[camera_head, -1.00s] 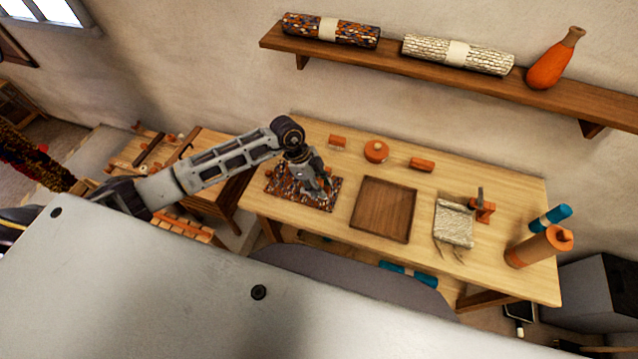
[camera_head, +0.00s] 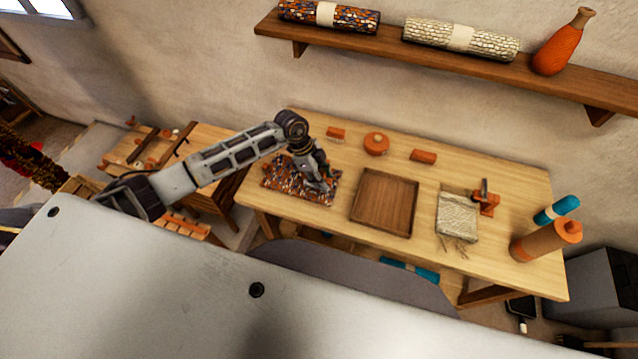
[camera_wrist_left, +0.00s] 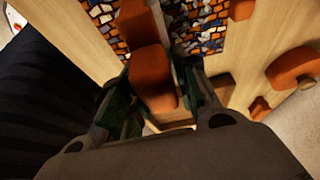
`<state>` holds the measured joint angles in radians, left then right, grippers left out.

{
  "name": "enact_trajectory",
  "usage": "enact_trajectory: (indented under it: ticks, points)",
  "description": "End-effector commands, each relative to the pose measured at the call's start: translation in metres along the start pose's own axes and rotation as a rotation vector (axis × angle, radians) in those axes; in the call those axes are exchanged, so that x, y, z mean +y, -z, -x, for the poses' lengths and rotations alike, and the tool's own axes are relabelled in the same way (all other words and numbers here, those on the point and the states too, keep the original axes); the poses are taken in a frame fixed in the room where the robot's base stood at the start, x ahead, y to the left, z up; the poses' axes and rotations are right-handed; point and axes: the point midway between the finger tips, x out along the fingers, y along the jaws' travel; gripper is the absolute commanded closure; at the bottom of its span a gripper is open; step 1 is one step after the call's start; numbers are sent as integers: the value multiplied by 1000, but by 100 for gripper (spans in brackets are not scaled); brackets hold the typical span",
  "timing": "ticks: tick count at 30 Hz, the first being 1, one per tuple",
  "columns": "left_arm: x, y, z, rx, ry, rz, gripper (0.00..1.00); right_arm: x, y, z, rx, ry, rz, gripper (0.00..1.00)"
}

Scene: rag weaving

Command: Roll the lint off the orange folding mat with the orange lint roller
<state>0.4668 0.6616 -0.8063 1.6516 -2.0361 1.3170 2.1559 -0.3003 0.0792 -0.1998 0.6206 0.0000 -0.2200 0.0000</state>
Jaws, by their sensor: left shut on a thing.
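The orange folding mat (camera_head: 276,180), woven in orange, dark blue and white, lies flat at the left end of the table. It also shows in the left wrist view (camera_wrist_left: 200,22). My left gripper (camera_head: 322,186) points down over the mat's right half. In the left wrist view my left gripper (camera_wrist_left: 157,92) is shut on the orange lint roller (camera_wrist_left: 150,72), which lies over the mat. I cannot tell whether the roller touches the mat. Pale specks show on the mat, but I cannot tell lint from weave. My right gripper is out of view.
A brown wooden tray (camera_head: 384,173) lies just right of the mat. Small orange blocks and a round orange pot (camera_head: 376,142) stand behind. A pale woven piece (camera_head: 457,216) and an orange cylinder (camera_head: 540,243) are farther right. Some bare tabletop shows between them.

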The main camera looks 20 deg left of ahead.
Motion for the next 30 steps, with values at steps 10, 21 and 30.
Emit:
enact_trajectory:
  ticks: [10, 21, 30]
  points:
    - [-30, 0, -2, 1, 1, 0, 97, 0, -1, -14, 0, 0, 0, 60]
    - [-61, 0, -1, 1, 1, 0, 97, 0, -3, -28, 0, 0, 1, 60]
    - [-74, 1, 0, 2, -1, 0, 97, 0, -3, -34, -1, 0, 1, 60]
